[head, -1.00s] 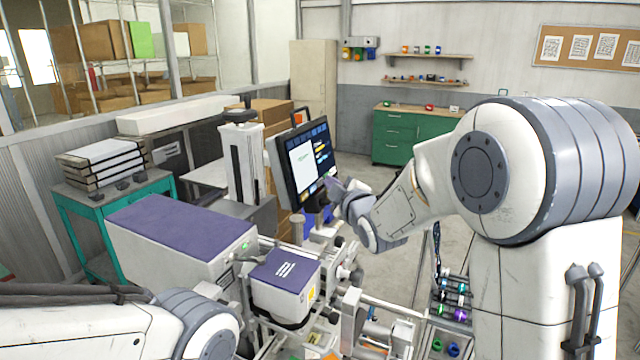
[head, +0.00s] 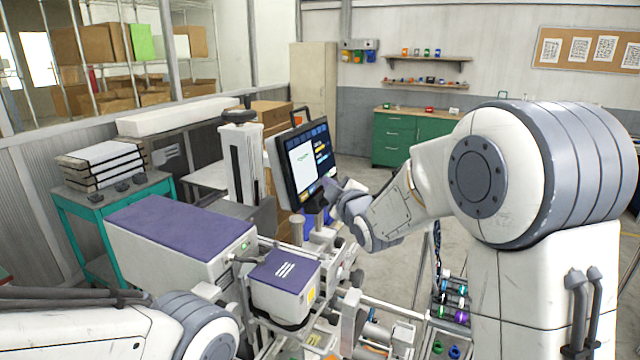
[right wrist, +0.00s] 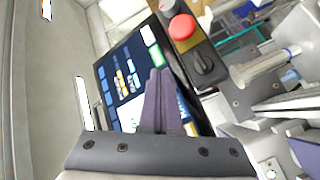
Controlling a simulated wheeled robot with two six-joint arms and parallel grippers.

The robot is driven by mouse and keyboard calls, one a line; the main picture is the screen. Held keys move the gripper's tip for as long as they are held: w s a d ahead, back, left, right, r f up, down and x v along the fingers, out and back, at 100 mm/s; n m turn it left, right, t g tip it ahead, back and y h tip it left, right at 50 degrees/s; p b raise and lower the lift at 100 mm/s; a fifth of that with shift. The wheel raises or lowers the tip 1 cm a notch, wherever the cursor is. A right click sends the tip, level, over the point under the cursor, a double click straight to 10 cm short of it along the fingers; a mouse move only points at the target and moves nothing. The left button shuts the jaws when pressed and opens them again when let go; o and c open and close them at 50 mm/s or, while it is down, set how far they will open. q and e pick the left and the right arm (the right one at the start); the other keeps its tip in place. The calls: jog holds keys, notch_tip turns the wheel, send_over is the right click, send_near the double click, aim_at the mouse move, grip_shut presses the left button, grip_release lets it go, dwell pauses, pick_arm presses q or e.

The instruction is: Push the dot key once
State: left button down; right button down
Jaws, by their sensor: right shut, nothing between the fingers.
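A tilted touchscreen monitor (head: 297,172) stands at the centre of the head view. It shows a white panel with green marks and a dark area with yellow keys. My right gripper (head: 329,188) is at the screen's lower right. In the right wrist view, its two fingers (right wrist: 159,72) are shut together and empty, with the tips over the lit screen (right wrist: 106,72). Blue, white and yellow keys show beside the fingers. The key labels are too small to read, so I cannot tell which is the dot key. I cannot tell whether the tips touch the glass. My left gripper is not in view.
A red push button (right wrist: 182,27) and a black knob (right wrist: 203,66) sit on a dark panel beside the screen. A purple-topped machine box (head: 180,220) and a smaller box (head: 284,272) stand in front. Open floor lies beyond the monitor.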

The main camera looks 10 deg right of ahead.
jog(key=shift+s+d+r, duration=0.15)
jog(key=shift+s+d, duration=0.3)
jog(key=shift+d, duration=0.15)
jog(key=shift+d, duration=0.1)
jog(key=s+d, duration=0.1)
jog(key=d, duration=0.1)
jog(key=s+d+r, duration=0.1)
jog(key=d, duration=0.1)
jog(key=shift+s, duration=0.35)
jog(key=shift+a, duration=0.15)
dwell(0.6)
